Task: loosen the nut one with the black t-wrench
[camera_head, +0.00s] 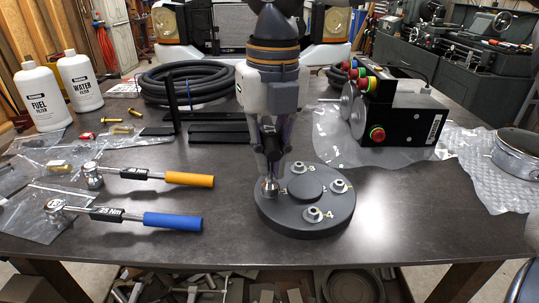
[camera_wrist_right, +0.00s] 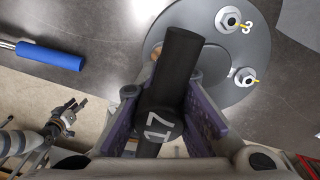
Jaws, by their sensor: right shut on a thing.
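My right gripper (camera_head: 272,160) is shut on the black t-wrench (camera_head: 267,142) above the dark round flange (camera_head: 307,225). In the right wrist view, the black handle (camera_wrist_right: 181,75) lies between the purple finger pads, with the number 17 on its hub. The wrench's metal lower end (camera_head: 269,187) is at the flange's left stud; it hides that nut and its number, and I cannot tell whether it is seated. Other nuts show at the back (camera_head: 299,168), right (camera_head: 340,186) and front (camera_head: 313,213). The nut marked 3 (camera_wrist_right: 229,18) shows in the wrist view.
An orange-handled torque wrench (camera_head: 190,179) and a blue-handled one (camera_head: 172,221) lie left of the flange. A black control box (camera_head: 400,120) stands behind right. A metal ring (camera_head: 516,155) sits at the right edge. The front right of the table is clear.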

